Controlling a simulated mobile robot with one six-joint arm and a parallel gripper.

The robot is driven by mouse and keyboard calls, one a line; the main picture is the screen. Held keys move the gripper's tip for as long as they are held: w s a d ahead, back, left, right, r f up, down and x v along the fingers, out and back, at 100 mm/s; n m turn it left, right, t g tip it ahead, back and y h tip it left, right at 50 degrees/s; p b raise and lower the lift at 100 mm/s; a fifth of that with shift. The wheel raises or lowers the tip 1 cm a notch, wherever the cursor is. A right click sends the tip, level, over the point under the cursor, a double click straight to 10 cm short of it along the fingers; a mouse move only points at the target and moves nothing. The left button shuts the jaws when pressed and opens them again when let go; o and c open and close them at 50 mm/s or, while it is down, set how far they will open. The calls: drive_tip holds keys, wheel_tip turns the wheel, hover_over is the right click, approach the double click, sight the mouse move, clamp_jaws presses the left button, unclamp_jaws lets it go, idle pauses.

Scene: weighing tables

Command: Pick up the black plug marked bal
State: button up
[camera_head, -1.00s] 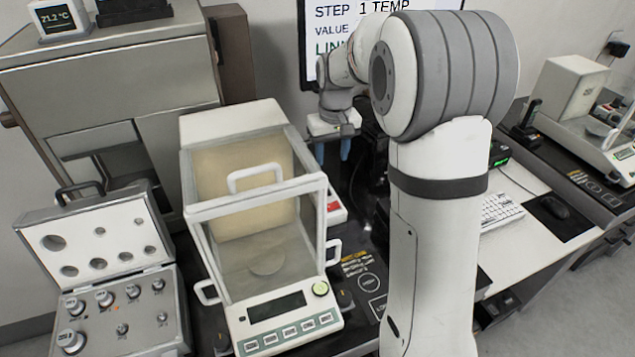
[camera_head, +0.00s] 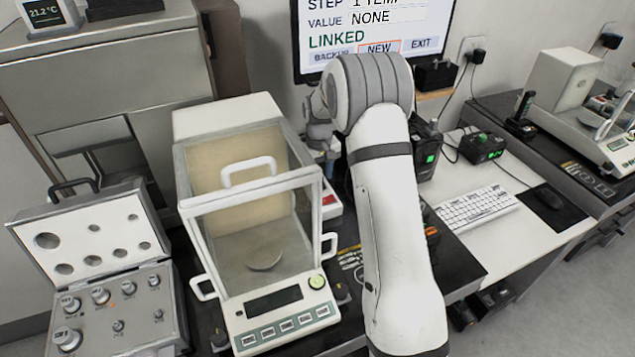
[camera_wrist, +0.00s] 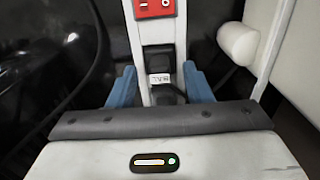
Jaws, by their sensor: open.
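The black plug (camera_wrist: 161,62) has a white label reading BAL upside down. In the wrist view it sits in a white power strip (camera_wrist: 137,42), below a red switch (camera_wrist: 154,8). A dark cord part shows below the label. My gripper (camera_wrist: 161,76) is open, with one blue finger on each side of the plug and strip. I cannot tell whether the fingers touch anything. The plug is hidden there.
The glass-doored balance (camera_head: 262,318) stands close to the left of my arm. A white rounded knob (camera_wrist: 238,42) is at the right in the wrist view, and dark cables (camera_wrist: 72,38) are at the left. A weight case (camera_head: 100,325) and a monitor (camera_head: 375,30) stand nearby.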

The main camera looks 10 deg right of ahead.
drive_tip(key=shift+f, duration=0.7)
drive_tip(key=shift+c, duration=0.5)
clamp_jaws()
